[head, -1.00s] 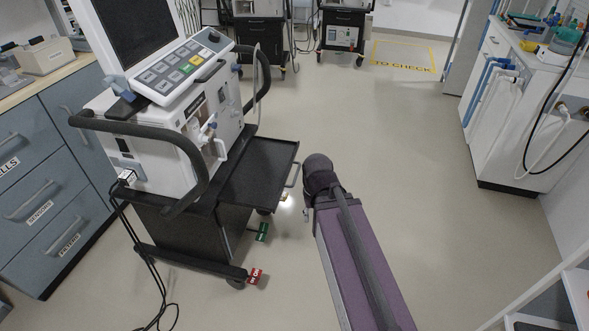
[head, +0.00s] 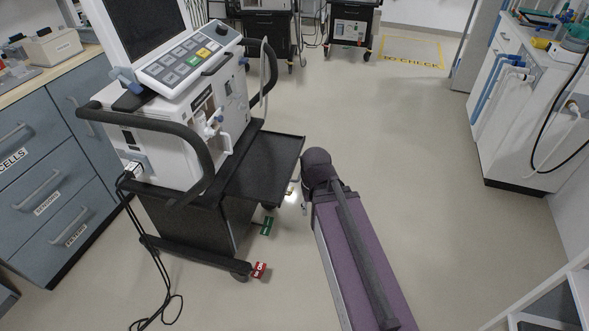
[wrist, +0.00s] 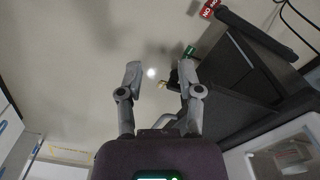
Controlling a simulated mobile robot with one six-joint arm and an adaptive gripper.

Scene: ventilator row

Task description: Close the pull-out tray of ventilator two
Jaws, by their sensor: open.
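The nearest ventilator (head: 165,120), white with a dark screen and black cart, stands left of centre in the head view. I cannot read a number on it. Its black pull-out tray (head: 262,168) is out, extending to the right. Dark cart and tray surfaces (wrist: 235,95) lie close beside the right finger. I cannot tell whether they touch.
A red tag (head: 258,270) and a green tag (head: 267,226) are at the cart's base. Cables run down its left side to the floor. Blue drawers (head: 50,190) stand left, a white cabinet (head: 510,130) right. More carts stand behind. The central floor is clear.

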